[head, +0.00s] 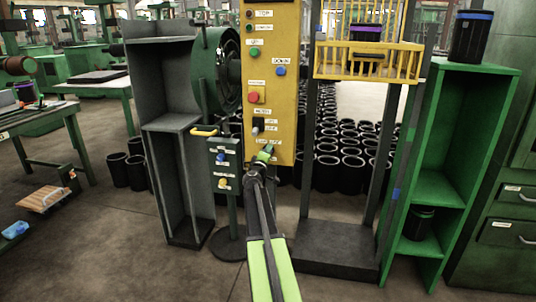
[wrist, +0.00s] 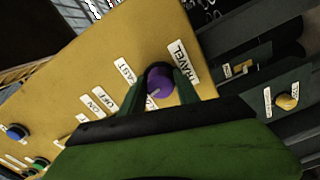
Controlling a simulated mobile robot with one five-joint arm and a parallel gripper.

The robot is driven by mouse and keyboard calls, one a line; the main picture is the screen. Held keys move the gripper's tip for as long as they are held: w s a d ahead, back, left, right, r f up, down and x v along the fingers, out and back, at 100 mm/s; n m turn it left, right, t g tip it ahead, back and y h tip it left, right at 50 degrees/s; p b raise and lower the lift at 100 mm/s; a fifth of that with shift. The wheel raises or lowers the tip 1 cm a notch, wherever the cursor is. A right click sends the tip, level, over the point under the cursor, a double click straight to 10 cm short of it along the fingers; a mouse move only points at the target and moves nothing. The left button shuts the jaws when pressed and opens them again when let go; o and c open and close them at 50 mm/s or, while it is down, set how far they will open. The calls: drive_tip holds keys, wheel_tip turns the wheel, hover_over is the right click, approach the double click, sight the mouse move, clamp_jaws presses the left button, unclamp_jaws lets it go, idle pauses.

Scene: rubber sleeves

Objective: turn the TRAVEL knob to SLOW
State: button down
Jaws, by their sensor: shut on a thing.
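The purple TRAVEL knob (wrist: 160,82) sits on the yellow panel (wrist: 95,72), beside the TRAVEL label (wrist: 183,62). A FAST label (wrist: 124,71) is on its other side. I cannot make out a SLOW label; my gripper covers part of the panel. A pale mark shows on the knob, but its exact direction is unclear. My gripper (wrist: 161,88) is shut on the knob, one dark green finger on each side. In the head view my gripper (head: 265,154) is at the lower part of the yellow panel (head: 284,100) and hides the knob.
A yellow cage (head: 365,64) holds a purple-banded sleeve (head: 366,31). A green shelf (head: 447,160) stands right. Several black sleeves (head: 350,163) stand on the floor behind. Floor at front left is open.

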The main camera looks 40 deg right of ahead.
drive_tip(key=shift+w+a+n, duration=0.1)
drive_tip(key=shift+n, duration=0.7)
drive_tip(key=shift+w+a+n, duration=0.1)
drive_tip(key=shift+n, duration=0.7)
drive_tip(key=c, duration=0.9)
unclamp_jaws()
drive_tip(key=shift+s, duration=0.15)
drive_tip(key=v, duration=1.7)
drive_tip(key=shift+a, duration=0.15)
